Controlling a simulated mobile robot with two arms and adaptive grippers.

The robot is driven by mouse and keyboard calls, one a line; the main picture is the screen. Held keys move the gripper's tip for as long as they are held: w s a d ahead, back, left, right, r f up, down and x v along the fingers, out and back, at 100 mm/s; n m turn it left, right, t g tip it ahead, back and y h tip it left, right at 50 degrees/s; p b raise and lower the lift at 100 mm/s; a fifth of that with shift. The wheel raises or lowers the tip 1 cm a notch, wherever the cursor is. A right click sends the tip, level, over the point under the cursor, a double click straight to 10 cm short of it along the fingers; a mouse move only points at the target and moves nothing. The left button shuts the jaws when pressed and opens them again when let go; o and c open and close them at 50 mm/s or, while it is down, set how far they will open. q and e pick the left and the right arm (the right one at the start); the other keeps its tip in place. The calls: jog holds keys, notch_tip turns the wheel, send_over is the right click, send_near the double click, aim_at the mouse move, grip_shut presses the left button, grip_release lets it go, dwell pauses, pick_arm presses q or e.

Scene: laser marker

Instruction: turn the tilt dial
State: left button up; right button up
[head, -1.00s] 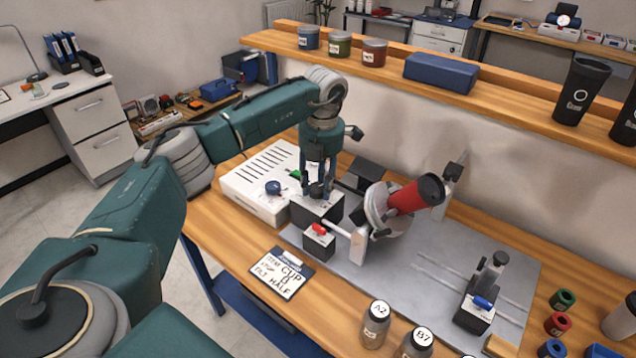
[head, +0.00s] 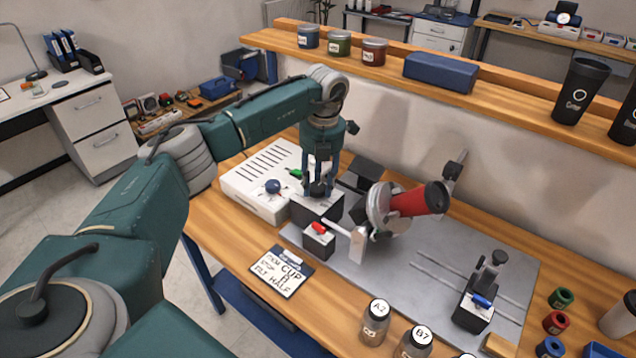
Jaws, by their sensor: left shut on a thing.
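The tilt dial (head: 318,189) is a small black knob on top of a dark box with a pale top face (head: 318,208). My left gripper (head: 318,188) comes down from above and is shut on the dial; its fingers partly hide it. To the right, a red cup with a black end (head: 414,200) sits in a round grey holder (head: 380,208), lying nearly level and pointing right. A card (head: 281,272) in front reads "CUP" and "TILT HALF"; its other words are hard to read. My right gripper is not in view.
A white slotted box with a blue knob (head: 262,196) stands left of the dial. A small box with a red lever (head: 319,238) is in front. A wooden shelf (head: 480,100) runs behind.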

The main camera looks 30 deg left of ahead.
pick_arm(q)
jog(key=o, duration=1.2)
jog(key=r, duration=1.2)
jog(key=shift+d, duration=0.4)
notch_tip(320, 180, up, 7)
jog(key=p, duration=0.7)
send_over(320, 188)
